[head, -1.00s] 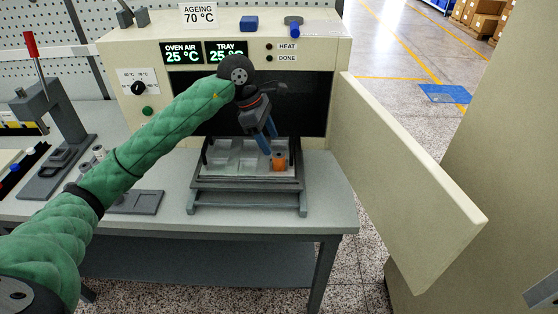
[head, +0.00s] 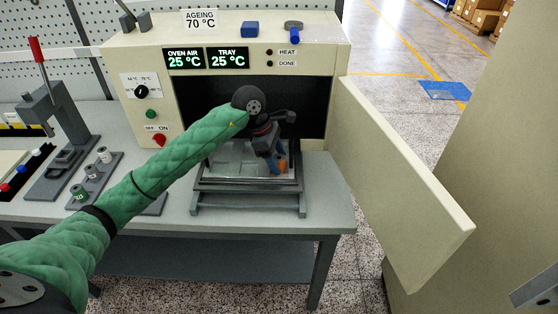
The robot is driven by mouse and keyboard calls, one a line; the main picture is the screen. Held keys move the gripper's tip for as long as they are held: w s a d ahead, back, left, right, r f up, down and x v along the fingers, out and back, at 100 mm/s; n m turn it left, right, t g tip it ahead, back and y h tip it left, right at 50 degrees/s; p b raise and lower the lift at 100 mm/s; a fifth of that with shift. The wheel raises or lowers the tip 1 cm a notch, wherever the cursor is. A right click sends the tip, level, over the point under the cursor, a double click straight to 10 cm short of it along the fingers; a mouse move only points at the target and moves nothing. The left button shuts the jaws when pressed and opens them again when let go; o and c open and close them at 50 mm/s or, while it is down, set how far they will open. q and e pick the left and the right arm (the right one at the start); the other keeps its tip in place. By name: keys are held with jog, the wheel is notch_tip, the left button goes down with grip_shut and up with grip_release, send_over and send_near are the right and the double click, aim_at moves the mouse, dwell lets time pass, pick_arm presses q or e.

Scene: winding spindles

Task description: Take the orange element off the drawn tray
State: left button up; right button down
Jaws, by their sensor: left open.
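The orange element (head: 282,167) stands at the right side of the drawn tray (head: 247,184), which sticks out in front of the open oven. My left gripper (head: 275,160) is over the tray with its blue fingers pointing down, right at the orange element. The fingers are open; they partly cover the element, and I cannot tell whether they touch it. My left wrist hides part of the tray's back. A grey piece of what may be my right arm shows at the lower right edge; the right gripper itself cannot be made out.
The cream oven door (head: 400,190) stands wide open on the right. The oven (head: 225,30) shows 25 °C for air and tray. A lever press (head: 55,125) and a rack with small spools (head: 92,178) stand on the bench to the left. The bench front right of the tray is clear.

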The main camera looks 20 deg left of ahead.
pick_arm(q)
jog(key=shift+d+f, duration=0.15)
jog(key=shift+f, duration=0.05)
jog(key=c, duration=1)
jog(key=shift+c, duration=0.4)
jog(key=shift+r, duration=0.1)
